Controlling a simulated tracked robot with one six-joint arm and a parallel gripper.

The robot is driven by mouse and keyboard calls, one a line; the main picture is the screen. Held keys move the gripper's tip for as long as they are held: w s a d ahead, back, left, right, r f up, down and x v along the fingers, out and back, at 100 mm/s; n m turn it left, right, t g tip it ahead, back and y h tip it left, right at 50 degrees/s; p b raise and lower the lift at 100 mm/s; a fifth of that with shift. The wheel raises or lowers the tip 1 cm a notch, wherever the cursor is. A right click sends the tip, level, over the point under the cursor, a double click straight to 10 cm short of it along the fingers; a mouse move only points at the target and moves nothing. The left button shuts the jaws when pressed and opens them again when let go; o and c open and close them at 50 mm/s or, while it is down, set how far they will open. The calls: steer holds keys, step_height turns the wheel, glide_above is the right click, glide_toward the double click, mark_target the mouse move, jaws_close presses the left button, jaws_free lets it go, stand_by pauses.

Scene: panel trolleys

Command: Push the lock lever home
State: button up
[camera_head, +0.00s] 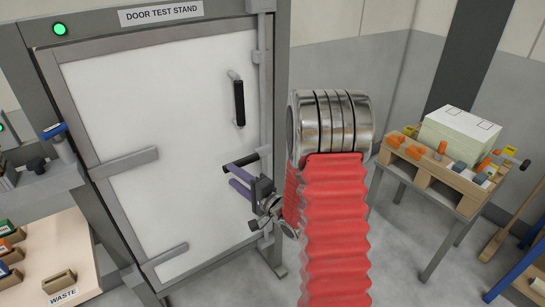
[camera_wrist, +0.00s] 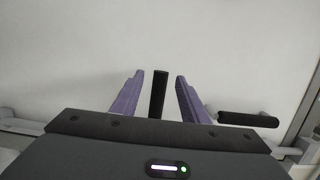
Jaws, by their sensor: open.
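The lock lever (camera_head: 248,159) has a black grip lying roughly level near the right edge of the white door. The wrist view shows my gripper (camera_wrist: 158,90) with nothing held. I cannot tell whether a finger touches the lever.
The white door (camera_head: 150,110) stands in a grey frame. A side table (camera_head: 440,190) at right carries a box and parts. A waste bench (camera_head: 50,250) is at lower left.

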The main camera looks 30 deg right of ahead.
steer(key=shift+v, duration=1.7)
steer(key=v, duration=0.4)
